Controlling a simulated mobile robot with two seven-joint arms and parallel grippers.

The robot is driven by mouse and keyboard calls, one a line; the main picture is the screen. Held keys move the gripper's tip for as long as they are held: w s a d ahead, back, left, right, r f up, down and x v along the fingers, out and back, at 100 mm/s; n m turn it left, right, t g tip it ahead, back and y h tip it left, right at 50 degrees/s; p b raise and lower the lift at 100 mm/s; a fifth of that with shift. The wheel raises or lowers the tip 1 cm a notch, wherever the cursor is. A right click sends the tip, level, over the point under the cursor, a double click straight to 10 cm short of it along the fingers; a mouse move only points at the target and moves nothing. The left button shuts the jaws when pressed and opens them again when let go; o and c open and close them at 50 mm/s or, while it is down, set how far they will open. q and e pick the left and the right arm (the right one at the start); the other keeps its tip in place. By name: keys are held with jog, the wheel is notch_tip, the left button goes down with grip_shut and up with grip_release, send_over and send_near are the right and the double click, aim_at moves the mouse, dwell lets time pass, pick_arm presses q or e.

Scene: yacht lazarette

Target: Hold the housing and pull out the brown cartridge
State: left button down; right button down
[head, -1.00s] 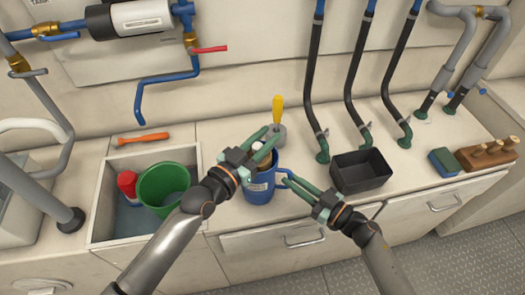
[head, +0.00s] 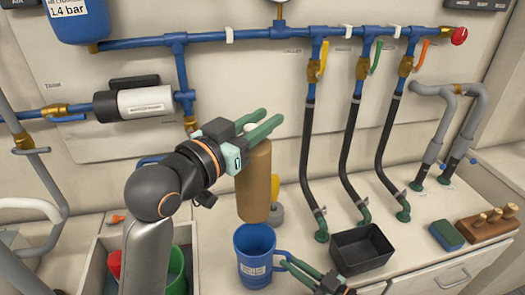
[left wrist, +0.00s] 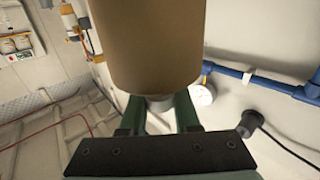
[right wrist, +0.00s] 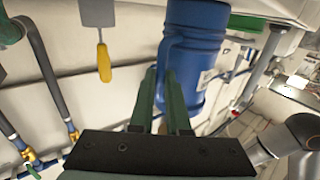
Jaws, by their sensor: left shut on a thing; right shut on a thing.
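The brown cartridge (head: 254,185) hangs upright in the air, clear of the housing and above its mouth. My left gripper (head: 262,126) is shut on its top end. In the left wrist view the cartridge (left wrist: 145,50) fills the space beyond the fingers. The blue housing (head: 254,268) stands upright on the counter with its top open and a white label on its side. My right gripper (head: 290,266) is shut on the housing's side handle, low at the right. The housing (right wrist: 197,40) also shows in the right wrist view, with the handle between the fingers.
A yellow-handled tool (head: 275,190) stands just behind the cartridge. A black bin (head: 362,252) is to the right of the housing, with a blue-green sponge (head: 446,236) and a wooden block with pegs (head: 487,225) farther right. A green bucket (head: 177,270) sits in the left basin. Hoses hang behind.

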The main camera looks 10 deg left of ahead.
pick_arm(q)
jog(key=shift+r, duration=1.15)
pick_arm(e)
jog(key=c, duration=0.8)
grip_release()
